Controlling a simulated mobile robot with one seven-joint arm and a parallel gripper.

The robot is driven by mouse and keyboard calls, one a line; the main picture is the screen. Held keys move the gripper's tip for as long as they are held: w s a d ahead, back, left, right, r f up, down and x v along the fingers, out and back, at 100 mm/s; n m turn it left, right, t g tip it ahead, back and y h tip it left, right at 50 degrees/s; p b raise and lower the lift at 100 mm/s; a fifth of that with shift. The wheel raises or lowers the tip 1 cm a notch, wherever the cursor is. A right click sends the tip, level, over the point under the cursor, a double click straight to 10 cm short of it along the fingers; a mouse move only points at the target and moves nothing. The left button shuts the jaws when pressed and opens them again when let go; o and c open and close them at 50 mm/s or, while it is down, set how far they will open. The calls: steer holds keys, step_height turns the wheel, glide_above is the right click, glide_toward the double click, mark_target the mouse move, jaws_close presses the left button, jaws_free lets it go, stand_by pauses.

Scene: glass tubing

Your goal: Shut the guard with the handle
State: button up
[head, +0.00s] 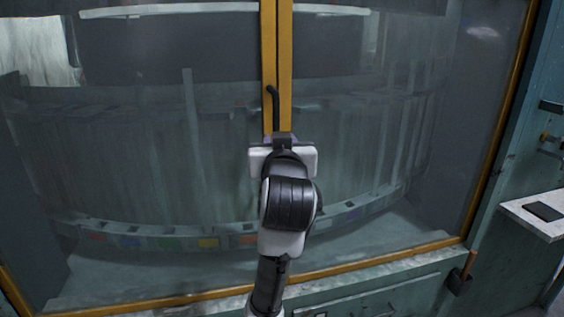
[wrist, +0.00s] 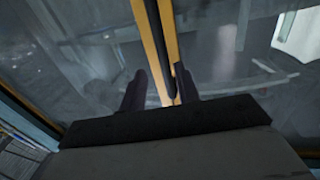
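The guard is a pair of large glass panels (head: 140,130) in yellow frames, whose upright edges stand side by side at the middle with a thin dark line between them. A black bar handle (head: 272,100) is on the left upright; its lower part is hidden behind my gripper (head: 283,140). In the wrist view, my gripper (wrist: 160,80) has its two dark fingers apart. The handle (wrist: 170,75) runs down between them, nearer the right finger. I cannot tell whether it touches that finger.
Behind the glass is a curved machine with a ring of coloured blocks (head: 208,243). A yellow sill (head: 330,270) runs below the panels. At right, a white shelf (head: 535,212) holds a dark flat object (head: 543,211).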

steer(key=s+b, duration=0.1)
steer(key=s, duration=0.6)
steer(key=shift+s+d, duration=0.15)
steer(key=shift+s, duration=0.05)
